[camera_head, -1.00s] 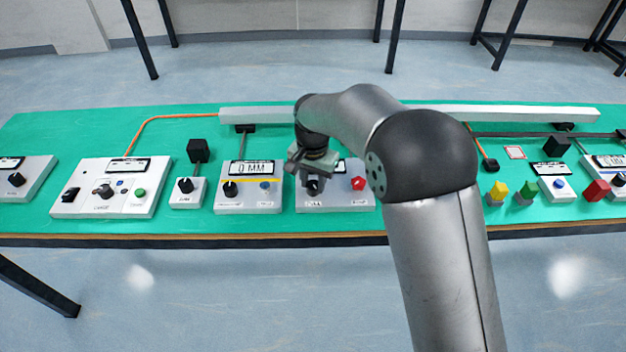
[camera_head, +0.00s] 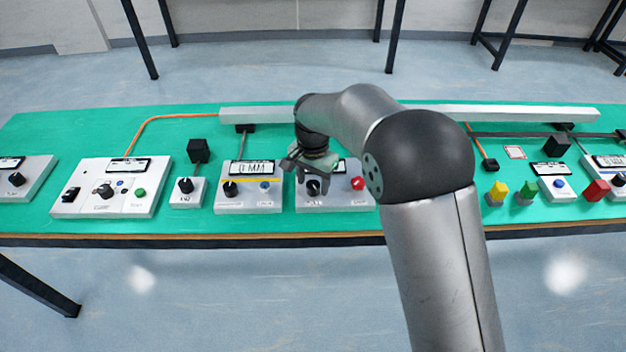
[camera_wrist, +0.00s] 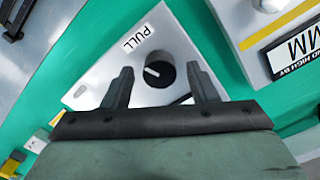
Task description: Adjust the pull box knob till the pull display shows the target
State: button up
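The pull box (camera_head: 340,197) is a white box with a black knob (camera_head: 313,187), a red button (camera_head: 357,183) and a display (camera_head: 342,167) mostly hidden behind my gripper, its reading not legible. In the wrist view the black knob (camera_wrist: 159,74) has a white pointer mark and sits beside the PULL label (camera_wrist: 139,40). My gripper (camera_wrist: 158,70) is open, with one finger on each side of the knob in that view and visible gaps between. In the head view my gripper (camera_head: 303,174) is just above the knob, apparently apart from it.
Left of the pull box stands a box with a black knob and an MM display (camera_head: 249,167). A small knob box (camera_head: 188,192) and a wider panel (camera_head: 110,190) are farther left.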

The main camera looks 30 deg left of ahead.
aim_at(313, 184)
notch_tip(313, 184, up, 18)
jog(key=shift+f+p, duration=0.25)
jog(key=shift+p, duration=0.1)
dwell(0.6)
jog(key=w+d+r+p, duration=0.1)
jog(key=d+r, duration=0.1)
jog(key=d, duration=1.1)
jog(key=d+r+p, duration=0.2)
jog(key=d, duration=1.1)
jog(key=s+d+f+p, duration=0.1)
jog(key=s+d+f, duration=0.1)
jog(key=s+d, duration=0.6)
jog(key=s+d+f+p, duration=0.1)
jog(key=s+d+f, duration=0.2)
jog(key=s+d, duration=0.5)
jog(key=d, duration=0.4)
jog(key=shift+s+f, duration=0.25)
jog(key=shift+s, duration=0.15)
